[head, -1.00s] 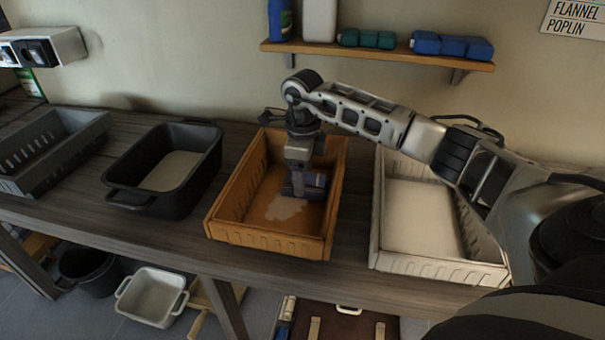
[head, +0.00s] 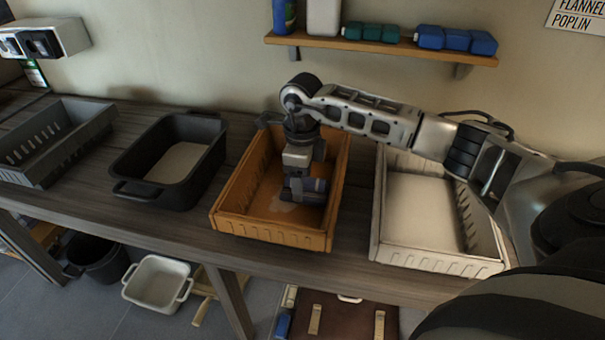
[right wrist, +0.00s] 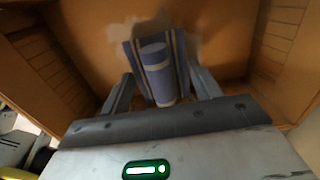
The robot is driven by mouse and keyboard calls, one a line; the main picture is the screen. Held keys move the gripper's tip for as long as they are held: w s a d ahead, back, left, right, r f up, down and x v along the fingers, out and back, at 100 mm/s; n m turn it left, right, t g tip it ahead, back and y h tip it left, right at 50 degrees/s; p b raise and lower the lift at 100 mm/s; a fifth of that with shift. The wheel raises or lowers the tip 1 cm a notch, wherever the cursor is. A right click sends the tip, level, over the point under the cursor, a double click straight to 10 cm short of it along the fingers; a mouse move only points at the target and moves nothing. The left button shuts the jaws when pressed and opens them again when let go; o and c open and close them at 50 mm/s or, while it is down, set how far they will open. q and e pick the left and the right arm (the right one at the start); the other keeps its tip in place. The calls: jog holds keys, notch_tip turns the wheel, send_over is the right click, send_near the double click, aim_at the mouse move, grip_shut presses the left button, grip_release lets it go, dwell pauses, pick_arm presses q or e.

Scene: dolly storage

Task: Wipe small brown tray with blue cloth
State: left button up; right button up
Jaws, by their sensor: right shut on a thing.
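The small brown tray (head: 270,235) stands on the workbench in the middle of the head view, its floor also filling much of the right wrist view (right wrist: 215,25). A pale patch (head: 283,207) shows on its floor, smaller than before and partly hidden by my gripper. My right gripper (head: 305,190) points down inside the tray. It is shut on the blue cloth (head: 314,185), a folded or rolled piece with pale bands, which shows between the fingers in the right wrist view (right wrist: 157,68). The cloth is at or close to the tray floor; contact is hidden. My left gripper is not in view.
A white tray (head: 440,265) stands to the right, under my right arm. A black tray (head: 160,190) and a grey slatted tray (head: 55,165) stand to the left.

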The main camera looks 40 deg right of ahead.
jog(key=shift+f+b, duration=0.4)
jog(key=shift+f, duration=0.2)
dwell(0.9)
jog(key=shift+s+a+r+p, duration=0.1)
jog(key=shift+s+a+p, duration=0.5)
jog(key=shift+s+a, duration=0.7)
jog(key=shift+a, duration=0.15)
jog(key=shift+w+d+f+b, duration=0.2)
jog(key=shift+w+d+b, duration=0.5)
jog(key=shift+w+d, duration=0.5)
jog(key=shift+w+d+r, duration=0.15)
jog(key=shift+w+d, duration=0.2)
jog(key=shift+d, duration=0.2)
